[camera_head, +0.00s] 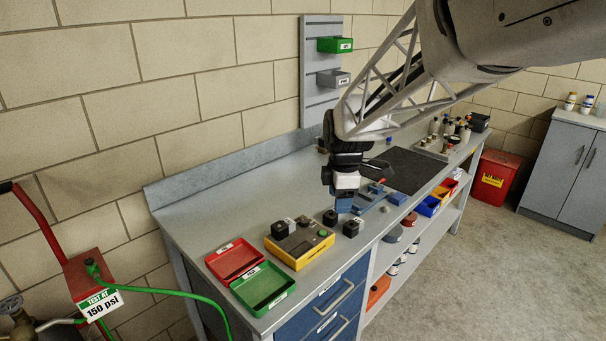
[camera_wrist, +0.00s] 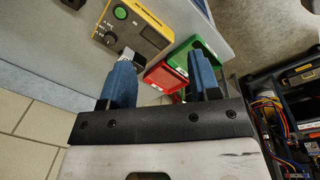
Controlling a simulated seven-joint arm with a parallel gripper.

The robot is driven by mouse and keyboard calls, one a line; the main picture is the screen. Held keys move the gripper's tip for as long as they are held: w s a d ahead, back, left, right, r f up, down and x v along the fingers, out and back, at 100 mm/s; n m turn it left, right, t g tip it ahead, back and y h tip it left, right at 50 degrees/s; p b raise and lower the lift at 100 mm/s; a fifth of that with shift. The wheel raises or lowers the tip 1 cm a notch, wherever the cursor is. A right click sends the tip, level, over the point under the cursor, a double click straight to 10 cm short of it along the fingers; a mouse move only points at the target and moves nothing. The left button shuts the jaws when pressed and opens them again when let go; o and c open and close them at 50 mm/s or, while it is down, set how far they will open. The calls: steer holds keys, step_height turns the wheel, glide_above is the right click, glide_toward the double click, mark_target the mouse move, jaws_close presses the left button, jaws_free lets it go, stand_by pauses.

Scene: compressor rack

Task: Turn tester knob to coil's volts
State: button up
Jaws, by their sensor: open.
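The yellow-edged tester (camera_head: 300,245) sits on the bench in the head view, with a dark block with a pale label (camera_head: 280,229) on its left part and a green button (camera_head: 322,233) at its right. In the wrist view the tester (camera_wrist: 160,22) is at the top, with a small dark knob (camera_wrist: 110,37) beside printed marks too small to read fully.
A red tray (camera_head: 210,258) and green tray (camera_head: 240,292) lie left of the tester. A dark mat (camera_head: 412,170) lies farther right. Bare bench is free at the back left.

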mark_target(305, 221)
steer(key=w+a+f+n, duration=0.2)
steer(key=w+f+n, duration=0.1)
steer(key=w, duration=0.1)
steer(key=w+a+f+n, duration=0.3)
steer(key=w, duration=0.2)
steer(key=w+a+f+n+g, duration=0.1)
steer(key=w+a+f+n, duration=0.2)
steer(key=w+f, duration=0.1)
steer(key=shift+w+n, duration=0.4)
steer(key=shift+w, duration=0.3)
steer(key=shift+f, duration=0.1)
steer(key=shift+a+f, duration=0.15)
steer(key=shift+f, duration=3.7)
steer(key=c, duration=0.9)
